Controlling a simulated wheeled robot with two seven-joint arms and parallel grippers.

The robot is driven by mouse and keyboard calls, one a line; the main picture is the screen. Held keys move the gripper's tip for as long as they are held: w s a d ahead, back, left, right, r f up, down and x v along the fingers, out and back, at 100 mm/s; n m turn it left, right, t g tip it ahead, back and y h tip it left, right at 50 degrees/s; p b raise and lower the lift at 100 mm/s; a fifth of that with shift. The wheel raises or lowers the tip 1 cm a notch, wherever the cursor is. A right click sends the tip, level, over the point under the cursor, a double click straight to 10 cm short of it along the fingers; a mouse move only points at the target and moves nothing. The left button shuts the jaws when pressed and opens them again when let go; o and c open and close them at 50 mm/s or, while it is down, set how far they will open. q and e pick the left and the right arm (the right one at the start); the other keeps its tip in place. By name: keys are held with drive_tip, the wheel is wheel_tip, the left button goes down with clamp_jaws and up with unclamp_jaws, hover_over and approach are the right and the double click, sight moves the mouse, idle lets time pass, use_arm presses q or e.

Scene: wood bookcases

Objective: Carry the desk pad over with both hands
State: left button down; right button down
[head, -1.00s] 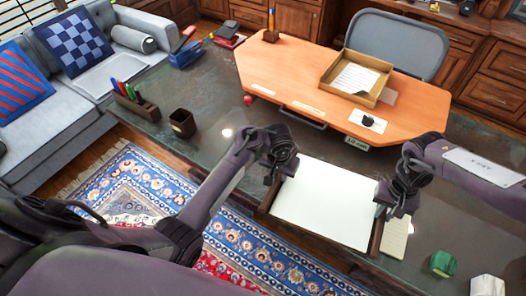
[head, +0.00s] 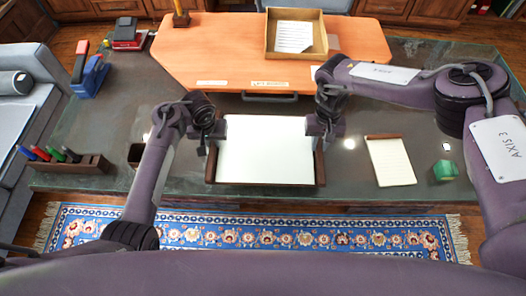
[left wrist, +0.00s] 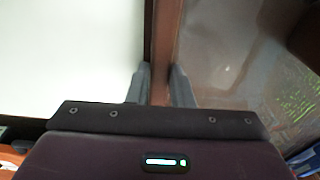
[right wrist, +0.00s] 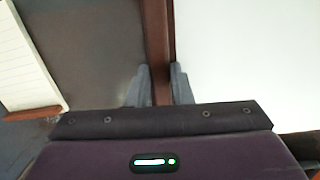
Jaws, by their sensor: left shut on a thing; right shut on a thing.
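The desk pad (head: 265,150) is a white sheet with dark brown side rails, level over the front middle of the dark desk. My left gripper (head: 213,140) is shut on its left rail. My right gripper (head: 318,138) is shut on its right rail. In the left wrist view the fingers (left wrist: 157,82) straddle the brown rail, with the white pad (left wrist: 75,55) beside it. The right wrist view shows the same grip by the right fingers (right wrist: 160,84) on the other rail. The gap between pad and desk top is hard to judge.
A notepad (head: 390,160) and a green block (head: 445,170) lie right of the pad. A pen holder (head: 70,162) and a dark cup (head: 135,155) stand left. Behind is an orange raised top (head: 210,60) with a paper tray (head: 294,54). A sofa (head: 25,110) is at left.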

use_arm(q)
drive_tip(key=shift+d+f, duration=0.1)
drive_tip(key=shift+d, duration=0.05)
use_arm(e)
drive_tip(key=shift+d+f, duration=0.15)
drive_tip(key=shift+d, duration=0.15)
use_arm(q)
drive_tip(key=shift+f, duration=0.1)
use_arm(e)
drive_tip(key=shift+f, duration=0.1)
